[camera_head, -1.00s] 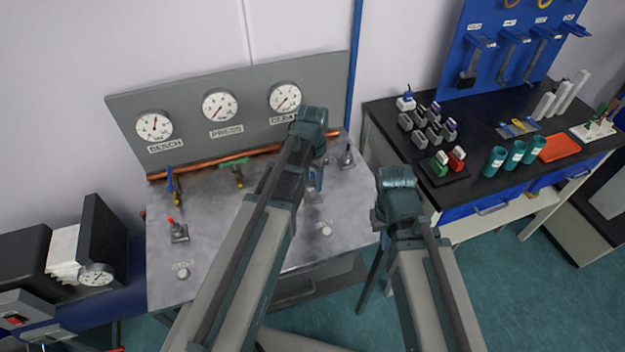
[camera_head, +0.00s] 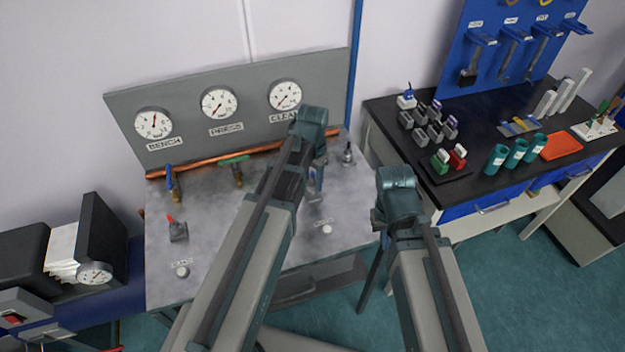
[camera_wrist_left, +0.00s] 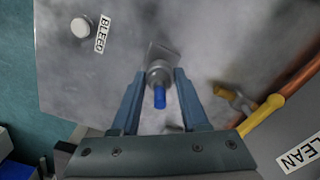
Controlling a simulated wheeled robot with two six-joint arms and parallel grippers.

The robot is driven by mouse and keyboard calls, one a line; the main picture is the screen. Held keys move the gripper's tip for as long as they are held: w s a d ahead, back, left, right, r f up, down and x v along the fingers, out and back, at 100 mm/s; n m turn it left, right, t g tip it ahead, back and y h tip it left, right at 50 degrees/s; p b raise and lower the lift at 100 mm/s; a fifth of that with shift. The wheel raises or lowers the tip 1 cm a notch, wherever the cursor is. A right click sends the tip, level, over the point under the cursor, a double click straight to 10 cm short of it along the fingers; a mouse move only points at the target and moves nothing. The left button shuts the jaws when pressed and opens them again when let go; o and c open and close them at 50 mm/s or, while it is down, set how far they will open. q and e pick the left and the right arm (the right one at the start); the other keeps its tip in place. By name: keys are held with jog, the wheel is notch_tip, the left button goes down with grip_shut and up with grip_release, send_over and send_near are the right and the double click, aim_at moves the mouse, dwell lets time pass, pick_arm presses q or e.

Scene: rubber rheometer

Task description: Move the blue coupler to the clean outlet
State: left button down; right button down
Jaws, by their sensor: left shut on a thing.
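The blue coupler, a grey body with a blue end (camera_wrist_left: 160,97), is between the fingers of my left gripper (camera_wrist_left: 160,76) in the left wrist view. The gripper is shut on it. A square grey plate (camera_wrist_left: 162,51) lies at its far end; I cannot tell whether the two touch. In the head view my left gripper (camera_head: 317,185) points down over the right part of the metal bench, below the CLEAN gauge (camera_head: 285,95). A yellow valve handle (camera_wrist_left: 262,114) shows beside it in the wrist view. My right arm's fingers are hidden.
On the bench (camera_head: 210,205) stand a red-tipped fitting (camera_head: 177,230), a dark fitting (camera_head: 347,154), blue (camera_head: 170,180) and green (camera_head: 235,162) valve handles, and a copper pipe (camera_head: 200,164) along the back. A black table (camera_head: 385,115) with small parts stands at right.

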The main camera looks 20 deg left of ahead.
pick_arm(q)
jog(key=shift+f, duration=0.2)
jog(key=shift+f+b, duration=1.15)
jog(key=shift+b, duration=0.15)
jog(key=shift+c, duration=1.7)
grip_release()
jog(key=shift+r, duration=0.1)
jog(key=shift+r, duration=0.1)
notch_tip(320, 180, up, 5)
jog(key=p, duration=0.5)
jog(key=s+d+n+y, duration=0.1)
jog(key=s+d, duration=0.9)
jog(key=s, duration=0.4)
jog(key=shift+s+d, duration=0.15)
jog(key=shift+d, duration=0.1)
